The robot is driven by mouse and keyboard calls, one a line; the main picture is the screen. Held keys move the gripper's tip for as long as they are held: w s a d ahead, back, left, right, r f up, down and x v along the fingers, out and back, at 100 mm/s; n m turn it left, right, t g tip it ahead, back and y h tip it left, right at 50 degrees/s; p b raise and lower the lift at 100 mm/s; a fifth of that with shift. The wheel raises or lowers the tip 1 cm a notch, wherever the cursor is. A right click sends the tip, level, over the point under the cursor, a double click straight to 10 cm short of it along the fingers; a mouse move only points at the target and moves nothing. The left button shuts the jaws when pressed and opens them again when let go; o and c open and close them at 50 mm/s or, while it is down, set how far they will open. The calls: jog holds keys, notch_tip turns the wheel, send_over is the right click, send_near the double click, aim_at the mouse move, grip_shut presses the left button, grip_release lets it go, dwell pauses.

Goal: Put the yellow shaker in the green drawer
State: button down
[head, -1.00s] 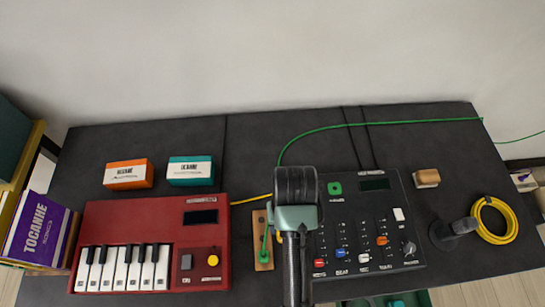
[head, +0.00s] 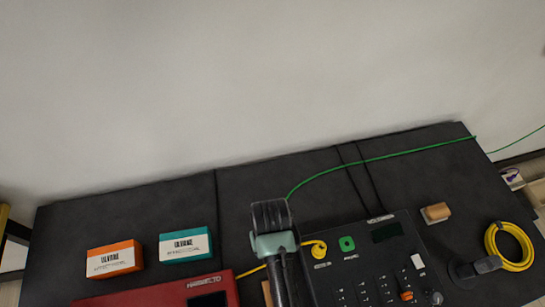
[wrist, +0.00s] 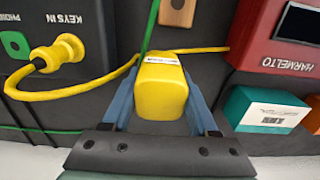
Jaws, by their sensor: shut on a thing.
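My gripper (wrist: 159,98) is shut on the yellow shaker (wrist: 160,88), a rounded block with a small white label, held between the blue fingers in the wrist view. In the head view my gripper (head: 272,228) is seen from behind over the middle of the dark table, and the shaker is hidden there. I cannot tell how high it is above the table. The green drawer is not in view in the current frames.
A red keyboard (head: 213,284) is left of my gripper; a black mixer (head: 360,265) is right. Orange (head: 115,259) and teal (head: 187,245) boxes stand at left. A yellow cable (wrist: 80,92) runs beside the shaker. A wooden block (head: 435,212) and coiled yellow cable (head: 510,245) lie right.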

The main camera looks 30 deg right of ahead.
jog(key=shift+f, duration=1.75)
jog(key=shift+c, duration=0.9)
grip_release()
jog(key=shift+f, duration=0.15)
notch_tip(320, 180, up, 12)
jog(key=shift+r+p, duration=0.2)
jog(key=shift+p, duration=0.25)
